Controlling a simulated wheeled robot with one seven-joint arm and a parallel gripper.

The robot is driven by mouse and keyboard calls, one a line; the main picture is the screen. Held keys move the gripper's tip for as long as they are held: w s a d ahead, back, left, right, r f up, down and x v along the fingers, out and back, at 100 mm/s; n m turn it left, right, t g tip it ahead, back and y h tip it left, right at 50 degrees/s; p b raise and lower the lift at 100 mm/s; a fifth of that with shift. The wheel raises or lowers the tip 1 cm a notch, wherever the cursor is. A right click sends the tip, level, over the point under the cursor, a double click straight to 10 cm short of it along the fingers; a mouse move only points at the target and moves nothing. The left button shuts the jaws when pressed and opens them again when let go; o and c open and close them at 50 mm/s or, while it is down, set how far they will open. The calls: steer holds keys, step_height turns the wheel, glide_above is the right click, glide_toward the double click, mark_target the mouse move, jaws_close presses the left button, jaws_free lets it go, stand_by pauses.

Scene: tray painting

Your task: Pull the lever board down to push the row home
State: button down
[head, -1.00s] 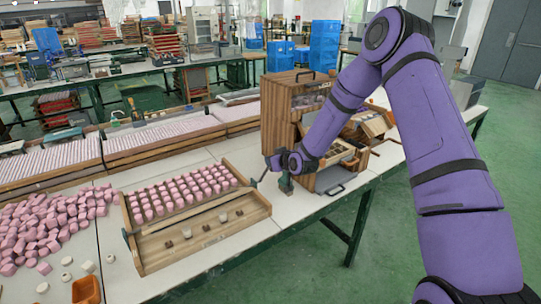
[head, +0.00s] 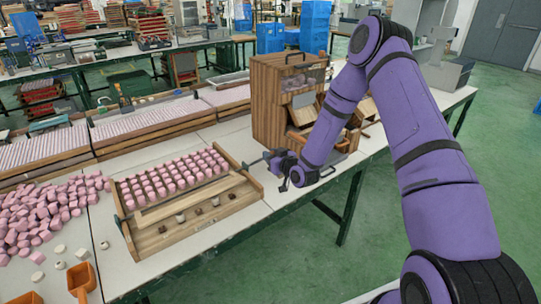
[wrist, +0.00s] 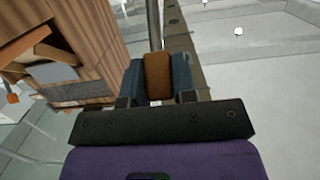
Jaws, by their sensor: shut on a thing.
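The wooden tray (head: 160,245) lies on the white table, with rows of pink pieces (head: 170,180) in its back part. The pale lever board (head: 190,202) runs lengthwise across the tray, in front of the pink rows, with its broad face showing. My gripper (head: 277,161) is at the tray's right end. In the wrist view my gripper (wrist: 158,72) is shut on a brown handle (wrist: 158,80) at the end of a grey metal rod (wrist: 153,25). Where the rod meets the board is not clear.
A wooden cabinet (head: 270,98) stands behind my gripper, close to the arm. Loose pink pieces (head: 45,210) and an orange scoop (head: 80,278) are to the left. Several small pieces sit in the tray's front strip. The table's front edge is near.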

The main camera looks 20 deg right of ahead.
steer(key=c, duration=0.9)
jaws_free()
steer(key=v, duration=1)
steer(key=shift+s+d, duration=0.15)
steer(key=shift+s, duration=0.2)
